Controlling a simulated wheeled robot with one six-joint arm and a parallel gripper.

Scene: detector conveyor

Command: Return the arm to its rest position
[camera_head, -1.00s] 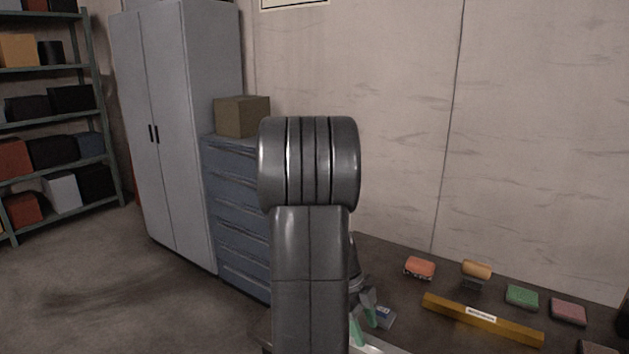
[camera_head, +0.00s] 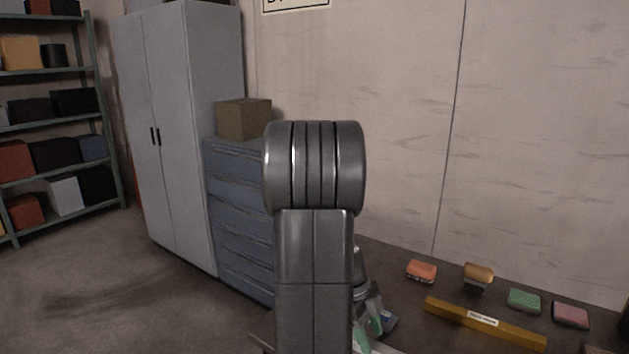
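My arm (camera_head: 315,255) stands upright in the middle of the view, with a thick dark grey joint on top and a link running down out of the picture. Behind its lower right side, parts of my gripper (camera_head: 367,330) show with green pieces on it. The arm's own link hides much of it, so I cannot tell how far apart its fingers are. I see nothing clearly held in it.
Behind the arm stand a blue drawer cabinet (camera_head: 236,215) with a cardboard box (camera_head: 243,119) on top and a tall grey cabinet (camera_head: 185,140). Right, a yellow bar (camera_head: 450,311), an orange block (camera_head: 421,270) and a green block (camera_head: 524,299) lie near the wall.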

